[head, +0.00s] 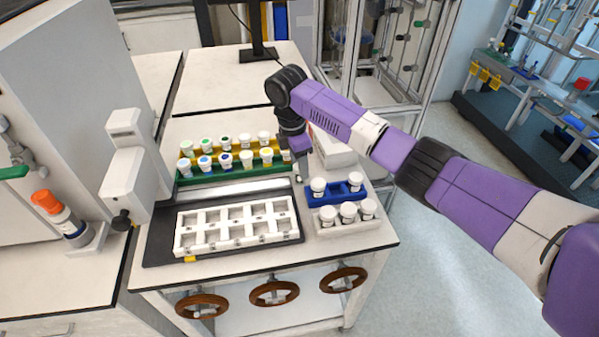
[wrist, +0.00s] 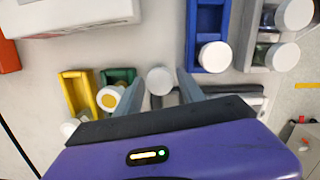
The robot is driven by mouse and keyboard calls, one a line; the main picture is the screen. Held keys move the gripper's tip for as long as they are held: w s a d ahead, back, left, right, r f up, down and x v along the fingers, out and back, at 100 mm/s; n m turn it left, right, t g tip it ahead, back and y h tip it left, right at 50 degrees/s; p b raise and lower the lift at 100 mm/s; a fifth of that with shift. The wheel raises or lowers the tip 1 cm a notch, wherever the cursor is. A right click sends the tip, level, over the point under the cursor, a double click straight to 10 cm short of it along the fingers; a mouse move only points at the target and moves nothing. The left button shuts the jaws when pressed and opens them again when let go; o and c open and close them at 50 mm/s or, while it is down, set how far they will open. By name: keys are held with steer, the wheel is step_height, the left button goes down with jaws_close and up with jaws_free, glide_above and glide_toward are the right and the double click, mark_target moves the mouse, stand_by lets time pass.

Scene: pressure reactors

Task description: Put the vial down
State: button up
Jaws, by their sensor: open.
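A vial with a pale round cap (wrist: 160,80) stands between my gripper's fingers in the wrist view, with a small gap to each finger. My gripper (wrist: 160,84) is open around it. In the head view my gripper (head: 300,152) points down at the right end of the green rack (head: 230,173); the vial between its fingers cannot be made out there. In the wrist view the vial is right of the green rack (wrist: 120,74) and left of the blue rack (wrist: 208,22). Its lower part is hidden, so what it rests on cannot be told.
The blue rack (head: 317,202) and a pale rack (head: 330,232) hold white-capped vials at the right. A yellow rack (wrist: 75,85) is beside the green one. A white slotted tray (head: 236,227) lies in front. A white box (head: 333,150) stands behind my gripper.

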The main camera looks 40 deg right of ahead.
steer(key=shift+d+f, duration=0.1)
steer(key=shift+f, duration=0.8)
steer(key=shift+c, duration=0.3)
jaws_close()
step_height(320, 180, up, 20)
steer(key=shift+p, duration=0.35)
steer(key=shift+s, duration=0.1)
